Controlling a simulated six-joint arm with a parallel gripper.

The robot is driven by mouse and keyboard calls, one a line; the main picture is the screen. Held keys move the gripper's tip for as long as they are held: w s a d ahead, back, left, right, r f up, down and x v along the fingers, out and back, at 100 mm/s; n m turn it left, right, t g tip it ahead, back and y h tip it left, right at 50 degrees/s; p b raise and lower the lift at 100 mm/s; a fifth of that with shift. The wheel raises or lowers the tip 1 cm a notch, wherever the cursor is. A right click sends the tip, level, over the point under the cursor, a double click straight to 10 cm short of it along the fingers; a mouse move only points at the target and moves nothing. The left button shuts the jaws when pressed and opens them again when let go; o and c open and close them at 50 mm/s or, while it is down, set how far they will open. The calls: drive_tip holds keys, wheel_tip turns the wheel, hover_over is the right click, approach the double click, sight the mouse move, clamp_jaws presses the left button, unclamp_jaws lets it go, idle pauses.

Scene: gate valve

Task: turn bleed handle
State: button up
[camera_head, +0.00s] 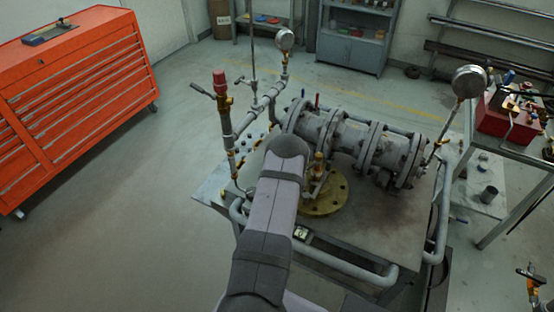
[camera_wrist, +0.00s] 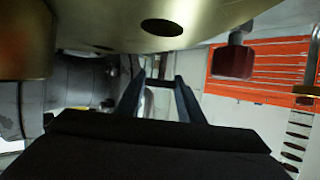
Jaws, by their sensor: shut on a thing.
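My gripper (camera_wrist: 158,92) shows in the wrist view, its two dark fingers reaching forward under a brass flange (camera_wrist: 120,20). A small dark piece between the fingertips, which looks like the bleed handle (camera_wrist: 160,83), is gripped there; most of it is hidden. In the head view my arm covers the gripper and the handle. There the brass flange (camera_head: 326,200) lies on the bench beside my arm, below the grey valve and pipe body (camera_head: 345,135).
A red-topped fitting (camera_head: 219,84) and a pressure gauge (camera_head: 285,40) stand left of the pipe. Another gauge (camera_head: 469,82) stands at right. Grey pipe (camera_head: 345,268) runs along the bench front.

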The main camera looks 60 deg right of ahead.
drive_tip(key=shift+n+t+y+b, duration=0.4)
drive_tip(key=shift+n+t+b, duration=0.15)
drive_tip(key=shift+n+t, duration=0.05)
drive_tip(key=o, duration=1.1)
drive_tip(key=shift+c, duration=0.2)
drive_tip(key=shift+r, duration=0.1)
drive_tip(key=shift+r+b, duration=1.5)
drive_tip(key=shift+r, duration=3.45)
